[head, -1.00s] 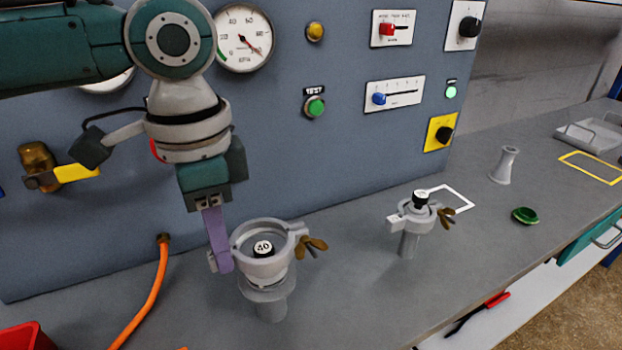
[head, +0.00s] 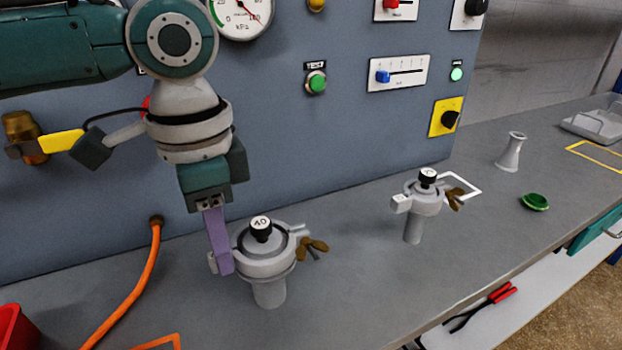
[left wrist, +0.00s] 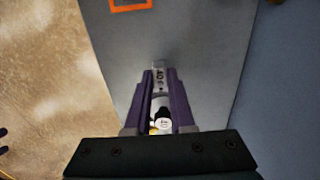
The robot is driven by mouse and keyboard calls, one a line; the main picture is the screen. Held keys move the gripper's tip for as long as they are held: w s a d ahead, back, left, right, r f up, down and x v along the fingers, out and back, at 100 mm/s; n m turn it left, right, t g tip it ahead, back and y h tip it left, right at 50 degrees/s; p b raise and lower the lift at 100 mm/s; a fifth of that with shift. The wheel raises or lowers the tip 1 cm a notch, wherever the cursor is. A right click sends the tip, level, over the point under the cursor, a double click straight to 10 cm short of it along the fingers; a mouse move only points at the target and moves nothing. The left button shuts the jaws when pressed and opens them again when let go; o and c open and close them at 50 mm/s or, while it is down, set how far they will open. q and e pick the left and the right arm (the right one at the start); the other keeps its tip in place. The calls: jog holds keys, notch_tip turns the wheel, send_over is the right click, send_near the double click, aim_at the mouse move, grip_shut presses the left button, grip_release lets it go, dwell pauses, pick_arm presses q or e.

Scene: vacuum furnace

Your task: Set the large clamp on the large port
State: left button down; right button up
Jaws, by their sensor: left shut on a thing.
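The large clamp (head: 264,264) is a grey ring with a brown wing nut on its right. It sits around the top of the large port (head: 269,292), roughly level. The black knob marked 40 (head: 261,228) stands up through the ring. My left gripper (head: 221,264), with purple fingers, points down and is shut on the clamp's left side. In the left wrist view the fingers (left wrist: 161,75) flank a grey clamp part, and most of the ring is hidden. Whether the ring bears on the flange all round I cannot tell.
A smaller port with its own clamp (head: 423,197) stands to the right. A grey flared fitting (head: 510,152) and a green cap (head: 534,202) lie further right. An orange hose (head: 140,285) runs at left. The panel (head: 300,150) is close behind.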

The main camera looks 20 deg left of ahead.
pick_arm(q)
jog(key=shift+f, duration=0.15)
dwell(0.3)
jog(key=c, duration=0.7)
grip_release()
notch_tip(320, 180, up, 10)
jog(key=shift+f+p, duration=0.1)
jog(key=shift+p, duration=0.5)
